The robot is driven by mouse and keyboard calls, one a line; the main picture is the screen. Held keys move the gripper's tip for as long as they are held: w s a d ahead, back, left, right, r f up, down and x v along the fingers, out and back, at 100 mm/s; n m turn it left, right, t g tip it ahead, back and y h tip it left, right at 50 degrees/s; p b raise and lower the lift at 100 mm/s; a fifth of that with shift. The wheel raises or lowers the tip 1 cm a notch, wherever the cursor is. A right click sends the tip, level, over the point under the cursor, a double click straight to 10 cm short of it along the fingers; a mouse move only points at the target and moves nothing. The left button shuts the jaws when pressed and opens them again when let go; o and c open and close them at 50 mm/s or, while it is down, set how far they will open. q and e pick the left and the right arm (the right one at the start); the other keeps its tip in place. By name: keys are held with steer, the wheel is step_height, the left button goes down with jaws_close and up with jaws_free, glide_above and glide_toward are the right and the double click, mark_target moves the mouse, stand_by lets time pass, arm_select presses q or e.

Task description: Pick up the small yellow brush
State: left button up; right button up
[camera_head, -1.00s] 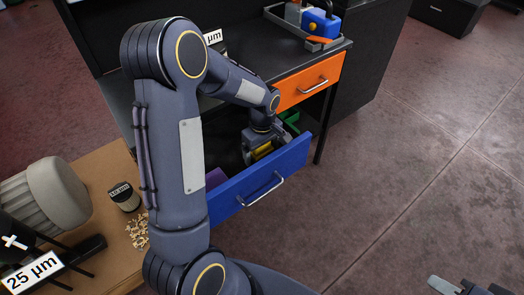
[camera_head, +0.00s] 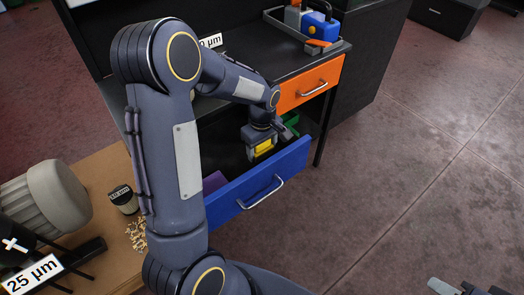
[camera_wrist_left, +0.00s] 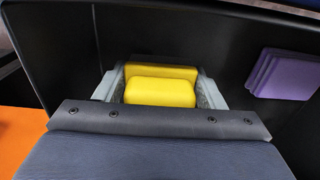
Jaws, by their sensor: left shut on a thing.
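The small yellow brush (camera_head: 263,148) is between the fingers of my left gripper (camera_head: 262,153), which is shut on it. In the left wrist view the yellow brush (camera_wrist_left: 160,88) fills the gap between the two grey fingers. My left gripper is over the open blue drawer (camera_head: 290,160), near its right end. The brush's lower side is partly hidden in the head view. My right gripper (camera_head: 462,287) shows only in part at the bottom right corner, and its fingers cannot be made out clearly.
A purple stack (camera_wrist_left: 283,74) lies in the drawer, with a green thing (camera_head: 291,122) at its right end. A closed orange drawer (camera_head: 309,84) is above right. A tray with a blue thing (camera_head: 320,25) stands on the black top. A wooden table (camera_head: 100,180) with jars is at left.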

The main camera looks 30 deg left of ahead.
arm_select(q)
steer(key=s+a+r+p, duration=0.2)
steer(key=s+a+r, duration=0.1)
steer(key=s+r, duration=0.7)
steer(key=s, duration=0.3)
steer(key=shift+s+a+r, duration=0.15)
steer(key=shift+s+r, duration=0.15)
steer(key=shift+s, duration=0.05)
